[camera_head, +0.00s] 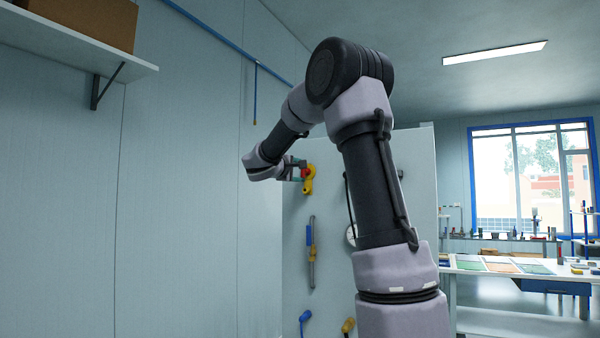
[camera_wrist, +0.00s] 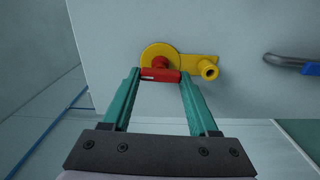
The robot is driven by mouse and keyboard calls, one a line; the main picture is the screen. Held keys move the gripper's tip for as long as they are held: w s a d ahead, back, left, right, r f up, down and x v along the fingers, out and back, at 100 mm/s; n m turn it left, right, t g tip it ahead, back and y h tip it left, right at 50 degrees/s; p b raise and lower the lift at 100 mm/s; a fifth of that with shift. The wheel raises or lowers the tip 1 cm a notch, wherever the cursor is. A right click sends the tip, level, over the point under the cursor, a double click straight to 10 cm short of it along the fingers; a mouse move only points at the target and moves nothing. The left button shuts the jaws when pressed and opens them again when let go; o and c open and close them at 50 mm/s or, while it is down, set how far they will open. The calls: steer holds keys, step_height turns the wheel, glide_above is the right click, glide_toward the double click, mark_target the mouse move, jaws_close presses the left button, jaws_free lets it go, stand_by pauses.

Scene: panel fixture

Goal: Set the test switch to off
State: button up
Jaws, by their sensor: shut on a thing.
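The test switch appears to be the red handle (camera_wrist: 160,75) on a round yellow plate (camera_wrist: 155,53), fixed to a pale panel (camera_wrist: 225,100). A yellow arm with a round, hollow end (camera_wrist: 208,69) juts out to the right of the plate. My gripper (camera_wrist: 161,77) has its two green fingers on either side of the red bar, shut on it. The bar lies roughly level across the wrist view. In the head view the red part (camera_head: 305,173) and yellow part (camera_head: 308,186) show just beyond my gripper (camera_head: 294,170), partly hidden. No off mark is readable.
A blue-handled bar (camera_head: 311,250) hangs lower on the panel. A blue piece (camera_head: 305,316) and a yellow piece (camera_head: 348,325) sit below it. A round dial (camera_head: 350,236) is partly behind my arm. A shelf (camera_head: 75,40) holds a box at upper left.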

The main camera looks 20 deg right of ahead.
steer(key=shift+n, duration=0.4)
steer(key=o, duration=1.4)
steer(key=v, duration=1)
steer(key=shift+s+a, duration=0.25)
steer(key=shift+a, duration=0.1)
